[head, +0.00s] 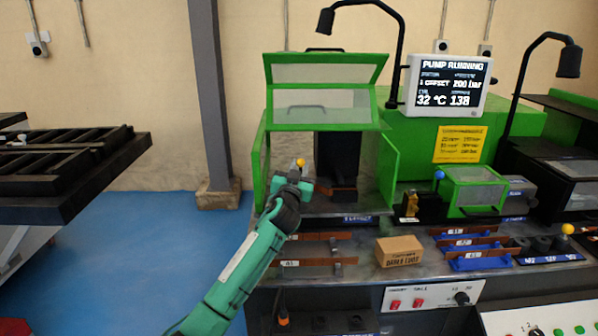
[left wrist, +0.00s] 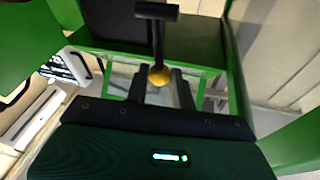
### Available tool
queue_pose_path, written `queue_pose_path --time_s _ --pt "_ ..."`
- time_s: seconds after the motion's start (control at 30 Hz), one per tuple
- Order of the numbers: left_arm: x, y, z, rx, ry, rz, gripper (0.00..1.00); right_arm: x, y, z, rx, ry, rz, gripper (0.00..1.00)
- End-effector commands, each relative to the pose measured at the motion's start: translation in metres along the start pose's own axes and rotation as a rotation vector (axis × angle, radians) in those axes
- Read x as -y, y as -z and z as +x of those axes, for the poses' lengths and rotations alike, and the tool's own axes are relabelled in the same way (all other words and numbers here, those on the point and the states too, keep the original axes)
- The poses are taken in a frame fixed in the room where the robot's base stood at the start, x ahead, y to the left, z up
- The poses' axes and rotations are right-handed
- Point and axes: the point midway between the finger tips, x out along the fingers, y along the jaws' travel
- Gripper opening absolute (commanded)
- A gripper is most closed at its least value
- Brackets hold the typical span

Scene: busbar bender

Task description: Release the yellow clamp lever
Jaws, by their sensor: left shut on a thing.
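The yellow clamp lever shows as a yellow ball knob (head: 300,162) at the open front of the green-framed bender. In the left wrist view the yellow knob (left wrist: 159,76) sits between my two dark fingers, with a black T-shaped rod (left wrist: 157,35) beyond it. My left gripper (head: 306,177) reaches in from below at the bender's front and is shut on the knob. The lever's lower part is hidden behind the gripper in the head view. My right gripper is not in view.
The green guard (head: 325,70) is raised above the bender, with green side panels (head: 388,170) around the opening. A cardboard box (head: 399,251) and copper bars (head: 315,262) lie on the bench in front. A screen (head: 447,86) reads PUMP RUNNING. A blue-knobbed lever (head: 439,175) stands to the right.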

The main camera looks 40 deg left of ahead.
Motion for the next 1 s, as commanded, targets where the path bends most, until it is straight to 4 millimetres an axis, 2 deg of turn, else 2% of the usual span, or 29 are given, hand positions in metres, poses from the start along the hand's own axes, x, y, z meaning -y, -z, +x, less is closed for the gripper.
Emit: queue_pose_path --time_s 0.43,0.47,0.53,0.87,1.0 --pt "0.0 -0.001 0.0 0.0 0.0 0.001 0.0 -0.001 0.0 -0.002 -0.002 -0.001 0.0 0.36" --pt "0.0 -0.001 0.0 0.0 0.0 0.001 0.3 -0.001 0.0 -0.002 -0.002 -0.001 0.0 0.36" --pt "0.0 -0.001 0.0 0.0 0.0 0.001 0.44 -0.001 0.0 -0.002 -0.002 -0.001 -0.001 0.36" --pt "0.0 -0.001 -0.002 -0.001 0.0 0.0 0.46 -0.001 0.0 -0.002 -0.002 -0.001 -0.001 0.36" --pt "-0.001 -0.003 -0.012 0.001 -0.001 -0.001 0.46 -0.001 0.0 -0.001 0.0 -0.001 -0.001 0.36"
